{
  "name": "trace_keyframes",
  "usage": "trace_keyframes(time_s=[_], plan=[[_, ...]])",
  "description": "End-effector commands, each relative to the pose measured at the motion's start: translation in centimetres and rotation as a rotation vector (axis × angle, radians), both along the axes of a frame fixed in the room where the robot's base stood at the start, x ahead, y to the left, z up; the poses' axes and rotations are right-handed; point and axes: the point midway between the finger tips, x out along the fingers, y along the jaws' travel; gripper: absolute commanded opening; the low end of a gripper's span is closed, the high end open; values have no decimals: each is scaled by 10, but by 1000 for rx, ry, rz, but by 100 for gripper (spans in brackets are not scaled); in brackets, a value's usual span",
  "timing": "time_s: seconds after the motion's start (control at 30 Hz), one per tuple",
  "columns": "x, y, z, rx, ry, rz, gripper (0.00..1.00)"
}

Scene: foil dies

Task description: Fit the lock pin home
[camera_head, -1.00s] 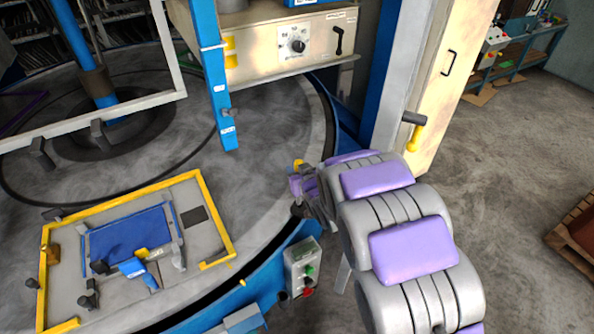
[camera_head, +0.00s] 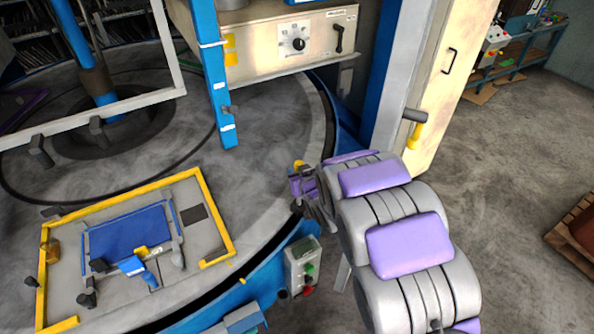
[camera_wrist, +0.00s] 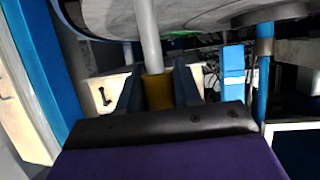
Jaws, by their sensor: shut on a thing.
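My gripper (camera_head: 298,185) is at the right rim of the large round grey table (camera_head: 262,165). In the wrist view its two dark blue fingers (camera_wrist: 158,85) are shut on the yellow grip of the lock pin (camera_wrist: 157,92). The pin's grey shaft (camera_wrist: 147,35) runs up in that picture, away from the fingers. In the head view only a small bit of yellow (camera_head: 298,164) shows at the gripper. I cannot make out a hole for the pin, and the shaft's far end is not clear.
A yellow-edged plate with clamps (camera_head: 206,238) lies on the table at lower left. A blue post (camera_head: 222,100) hangs left of my gripper. A beige control box (camera_head: 290,45) is above. A button box (camera_head: 303,268) stands below my gripper, close to the rim.

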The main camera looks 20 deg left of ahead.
Motion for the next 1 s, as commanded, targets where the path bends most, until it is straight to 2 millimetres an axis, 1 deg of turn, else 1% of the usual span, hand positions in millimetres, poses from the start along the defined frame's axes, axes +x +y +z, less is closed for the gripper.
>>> trace_keyframes(time_s=[1.0], plan=[[0, 0, -24, 0, 1, -1, 0]])
